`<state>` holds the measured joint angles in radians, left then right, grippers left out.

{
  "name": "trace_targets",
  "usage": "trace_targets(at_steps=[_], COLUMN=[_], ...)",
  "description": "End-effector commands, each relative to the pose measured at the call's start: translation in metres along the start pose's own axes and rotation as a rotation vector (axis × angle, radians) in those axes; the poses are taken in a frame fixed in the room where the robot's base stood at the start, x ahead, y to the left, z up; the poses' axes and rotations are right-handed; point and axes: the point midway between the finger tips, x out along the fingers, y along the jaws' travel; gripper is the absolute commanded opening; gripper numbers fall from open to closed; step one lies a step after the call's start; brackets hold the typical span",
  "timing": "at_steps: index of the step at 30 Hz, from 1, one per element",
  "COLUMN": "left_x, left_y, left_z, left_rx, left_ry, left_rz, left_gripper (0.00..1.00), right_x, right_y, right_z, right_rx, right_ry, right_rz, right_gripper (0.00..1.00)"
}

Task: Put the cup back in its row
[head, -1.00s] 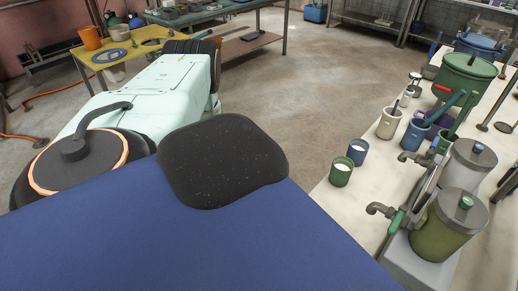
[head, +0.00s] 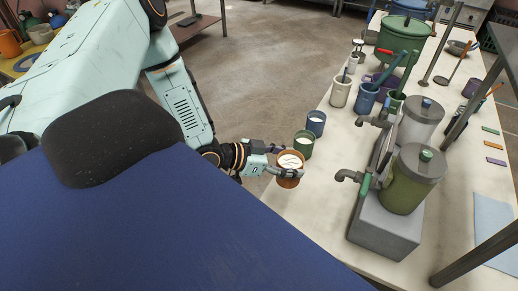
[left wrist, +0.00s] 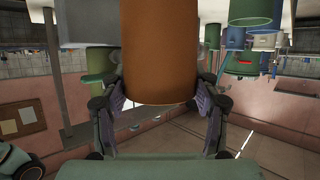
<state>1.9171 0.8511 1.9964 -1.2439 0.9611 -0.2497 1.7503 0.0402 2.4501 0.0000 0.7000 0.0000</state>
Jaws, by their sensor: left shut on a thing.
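An orange-brown cup (head: 289,180) with white liquid in it is at the counter's left edge in the head view. My left gripper (head: 283,162) is shut on it from the left, and the cup looks upright. I cannot tell whether its base touches the counter. In the left wrist view the cup (left wrist: 160,55) fills the middle, between the two fingers of the gripper (left wrist: 160,92). My right gripper is not in view.
A grey dispenser base (head: 382,228) with metal taps and two lidded canisters, one green (head: 408,182), stands right of the cups. Cups with utensils (head: 366,98) and a green pot (head: 402,38) stand farther back. The white counter (head: 308,205) is bare in front of the cups.

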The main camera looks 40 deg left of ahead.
Motion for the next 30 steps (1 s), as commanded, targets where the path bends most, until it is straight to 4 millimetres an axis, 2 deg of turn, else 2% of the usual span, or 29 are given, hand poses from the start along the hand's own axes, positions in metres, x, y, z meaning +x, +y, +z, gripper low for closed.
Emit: trace_targets(at_steps=[1, 4, 9, 15, 21, 30], left_x=[0.004, 0.008, 0.012, 0.021, 0.029, 0.032], left_y=[0.02, 0.057, 0.088, 0.104, 0.11, 0.111], left_z=[-0.008, -0.017, -0.01, 0.013, 0.036, 0.043], left_rx=[0.026, 0.081, 0.134, 0.163, 0.173, 0.177], left_ry=[0.007, 0.011, 0.01, 0.009, 0.008, 0.009], left_rz=[0.055, 0.163, 0.256, 0.307, 0.327, 0.334], left_gripper=[0.14, 0.14, 0.14, 0.14, 0.14, 0.14], right_x=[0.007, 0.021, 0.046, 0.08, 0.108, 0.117], right_y=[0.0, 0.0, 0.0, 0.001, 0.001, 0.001], right_z=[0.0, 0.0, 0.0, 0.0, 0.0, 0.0], right_rx=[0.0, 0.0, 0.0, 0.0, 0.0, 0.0], right_ry=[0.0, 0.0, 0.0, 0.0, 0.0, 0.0], right_rz=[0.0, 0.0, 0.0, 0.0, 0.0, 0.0], right_gripper=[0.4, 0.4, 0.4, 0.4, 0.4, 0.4])
